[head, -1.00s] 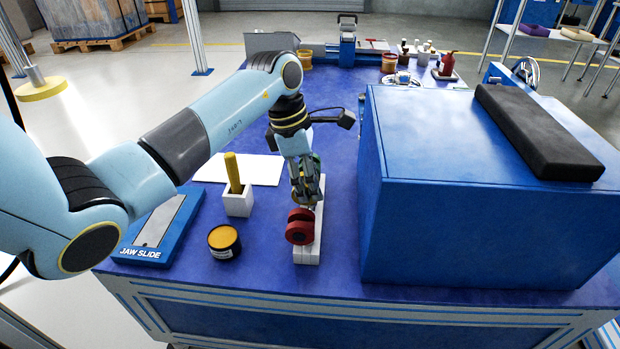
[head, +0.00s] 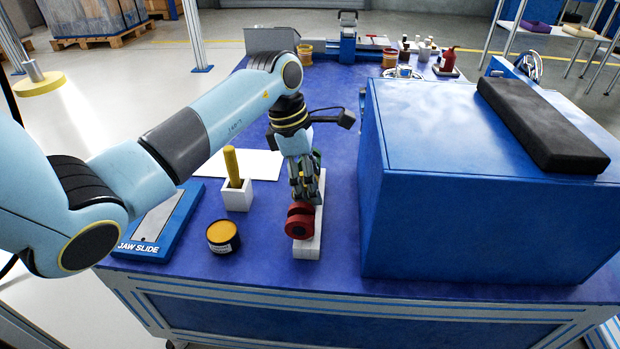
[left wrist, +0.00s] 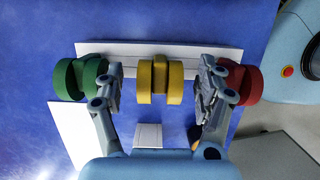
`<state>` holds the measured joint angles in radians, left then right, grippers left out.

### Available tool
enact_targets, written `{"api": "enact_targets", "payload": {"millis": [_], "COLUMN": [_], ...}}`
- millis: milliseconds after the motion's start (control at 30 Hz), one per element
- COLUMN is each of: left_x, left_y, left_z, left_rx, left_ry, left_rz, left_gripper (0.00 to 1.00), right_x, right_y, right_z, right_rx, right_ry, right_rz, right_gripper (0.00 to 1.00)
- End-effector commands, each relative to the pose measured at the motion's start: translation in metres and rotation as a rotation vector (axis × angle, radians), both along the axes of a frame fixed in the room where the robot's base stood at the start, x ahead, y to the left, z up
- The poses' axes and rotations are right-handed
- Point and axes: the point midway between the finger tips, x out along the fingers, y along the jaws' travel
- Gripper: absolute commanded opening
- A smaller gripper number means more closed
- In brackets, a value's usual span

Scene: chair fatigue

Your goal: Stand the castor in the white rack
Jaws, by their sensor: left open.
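The white rack (head: 309,245) is a long pale strip on the blue table. In the left wrist view, a green castor (left wrist: 80,78), a yellow castor (left wrist: 160,79) and a red castor (left wrist: 238,81) stand in a row along the rack (left wrist: 200,52). The red castor (head: 299,221) is at the near end in the head view. My left gripper (head: 305,192) is over the rack. In the left wrist view my left gripper (left wrist: 160,88) is open, with one finger on each side of the yellow castor and gaps between. The castors' lower parts are hidden. My right gripper is not in view.
A big blue box (head: 470,195) stands close on the right. To the left are a white holder (head: 237,198) with a yellow stick, a dark tin (head: 223,237) with an orange top, and the jaw slide tray (head: 160,225). White paper (head: 258,163) lies behind.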

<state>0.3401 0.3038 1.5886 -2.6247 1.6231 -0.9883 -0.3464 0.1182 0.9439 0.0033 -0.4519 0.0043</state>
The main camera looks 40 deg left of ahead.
Motion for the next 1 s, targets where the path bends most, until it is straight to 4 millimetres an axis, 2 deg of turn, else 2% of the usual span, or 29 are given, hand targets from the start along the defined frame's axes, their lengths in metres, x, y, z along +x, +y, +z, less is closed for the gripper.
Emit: {"api": "enact_targets", "payload": {"millis": [167, 600, 800, 1000], "left_x": [-0.001, -0.012, -0.015, -0.016], "left_y": [0.003, 0.022, 0.025, 0.026], "left_z": [0.010, 0.097, 0.115, 0.116], "left_rx": [0.003, 0.003, 0.001, 0.000], "left_ry": [-0.002, -0.003, -0.001, 0.000], "left_rz": [0.000, 0.000, -0.001, 0.000], "left_gripper": [0.72, 0.72, 0.72, 0.72], "right_x": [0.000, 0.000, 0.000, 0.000], "right_y": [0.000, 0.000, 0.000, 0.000], "right_z": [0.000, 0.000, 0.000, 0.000], "right_rx": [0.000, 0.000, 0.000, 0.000], "right_ry": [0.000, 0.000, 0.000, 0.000], "right_rz": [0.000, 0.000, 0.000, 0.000], "right_gripper": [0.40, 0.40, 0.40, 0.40]}}
